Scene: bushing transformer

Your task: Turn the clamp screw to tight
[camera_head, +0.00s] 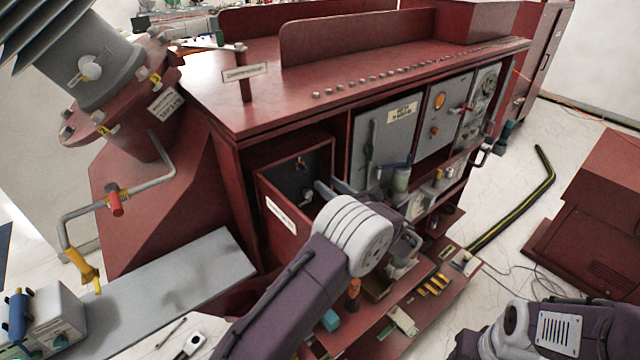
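My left gripper (326,184) is at the open dark red box (279,217) in the transformer's front. Its two grey fingers point up-left toward the inside of the box and look apart, with nothing seen between them. Inside the box, a small pale fitting (307,196) sits just left of the fingers, and a small orange and blue fitting (300,164) is on the wall above. I cannot tell which of these, if either, is the clamp screw. My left wrist hides part of the box's right side. My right arm is at the bottom right; its gripper is out of view.
A grey panel (382,140) is right of the box. A shelf below holds bottles and small parts (432,286). A black and yellow barrier (511,213) lies on open floor.

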